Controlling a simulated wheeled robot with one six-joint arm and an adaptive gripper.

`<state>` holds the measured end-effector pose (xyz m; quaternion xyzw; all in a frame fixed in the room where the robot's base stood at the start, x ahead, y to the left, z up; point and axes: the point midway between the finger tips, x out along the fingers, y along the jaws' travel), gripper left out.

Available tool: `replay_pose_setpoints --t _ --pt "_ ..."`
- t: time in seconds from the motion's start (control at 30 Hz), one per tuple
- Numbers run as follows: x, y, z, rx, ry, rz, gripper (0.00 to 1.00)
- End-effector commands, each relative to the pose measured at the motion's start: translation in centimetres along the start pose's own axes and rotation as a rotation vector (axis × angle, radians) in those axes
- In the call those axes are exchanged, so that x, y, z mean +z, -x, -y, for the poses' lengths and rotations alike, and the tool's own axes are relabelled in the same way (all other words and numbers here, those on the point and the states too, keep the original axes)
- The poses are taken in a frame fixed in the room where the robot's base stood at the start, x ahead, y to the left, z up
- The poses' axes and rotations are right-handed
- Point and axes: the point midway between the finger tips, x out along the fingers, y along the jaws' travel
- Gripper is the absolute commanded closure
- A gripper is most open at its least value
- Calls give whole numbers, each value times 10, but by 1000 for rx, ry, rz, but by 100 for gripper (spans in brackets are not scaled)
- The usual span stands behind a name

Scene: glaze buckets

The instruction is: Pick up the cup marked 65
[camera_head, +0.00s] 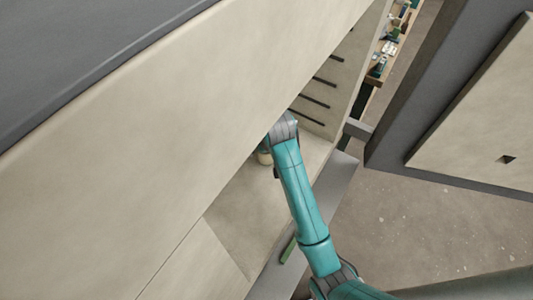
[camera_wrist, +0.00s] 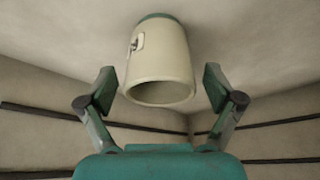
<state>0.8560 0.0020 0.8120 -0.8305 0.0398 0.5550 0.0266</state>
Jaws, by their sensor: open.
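A cream cup (camera_wrist: 160,62) with a green band at its far end shows in the wrist view, between the two fingers. Its open rim faces the camera. A small dark mark sits on a light patch on its left side, too small to read. My gripper (camera_wrist: 158,86) is open, with one finger on each side of the cup and a visible gap on both sides. My gripper is mostly hidden there.
A compartment floor (camera_head: 240,220) and a large beige panel (camera_head: 150,110) bound the space around my arm. Dark slots line the wall behind. A green strip (camera_head: 288,250) lies near the front edge. A shelf of small items (camera_head: 385,55) stands at the upper right.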

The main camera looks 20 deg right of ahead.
Motion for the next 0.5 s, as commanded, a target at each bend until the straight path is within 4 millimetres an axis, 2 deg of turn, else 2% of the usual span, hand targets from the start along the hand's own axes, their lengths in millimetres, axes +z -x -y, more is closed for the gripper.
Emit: replay_pose_setpoints --t 0.17,0.43,0.47,0.5 --pt "0 -19 0 0 0 2 9" --pt "0 -21 0 0 0 0 9" --pt "0 -21 0 0 0 0 14" --pt "0 -21 0 0 0 0 24"
